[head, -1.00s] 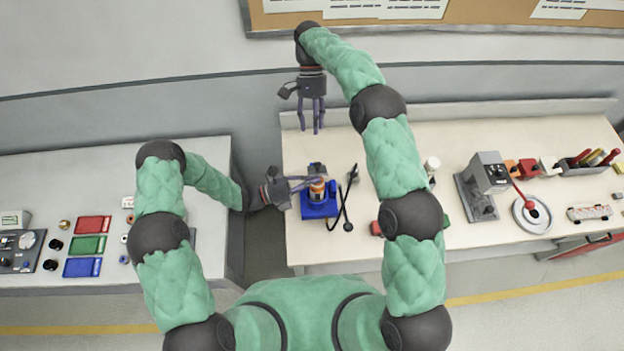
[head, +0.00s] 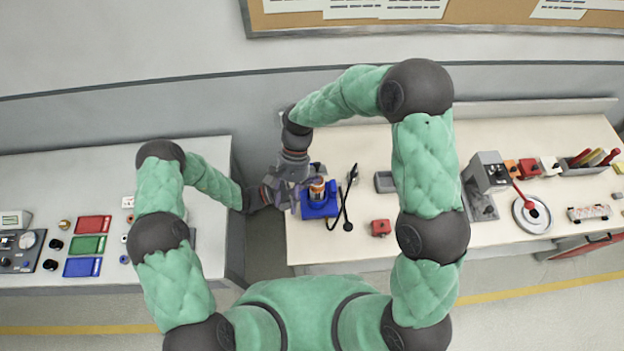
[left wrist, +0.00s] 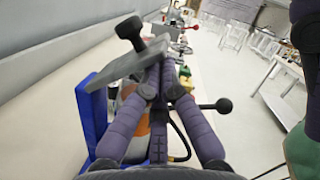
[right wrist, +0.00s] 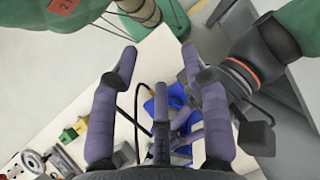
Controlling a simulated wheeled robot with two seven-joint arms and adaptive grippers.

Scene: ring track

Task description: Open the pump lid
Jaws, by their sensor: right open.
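The pump has a blue base (head: 319,209) on the middle bench, with an orange-and-white part in it. In the left wrist view its blue wall (left wrist: 93,118) stands at the left; a grey lid plate (left wrist: 125,65) with a black knob slants above the orange part. My left gripper (head: 308,186) reaches the pump from the left. In its wrist view its fingertips (left wrist: 162,66) are together at the lid's edge; whether the lid is pinched between them is unclear. My right gripper (right wrist: 158,55) is open and empty, close above my left gripper, left of the pump.
A black lever with a cable (head: 347,205) lies right of the pump. A red block (head: 380,228) and a grey tray (head: 384,182) sit further right. A grey machine (head: 486,175) stands beyond my right arm. A gap separates the left bench (head: 60,180) from the pump bench.

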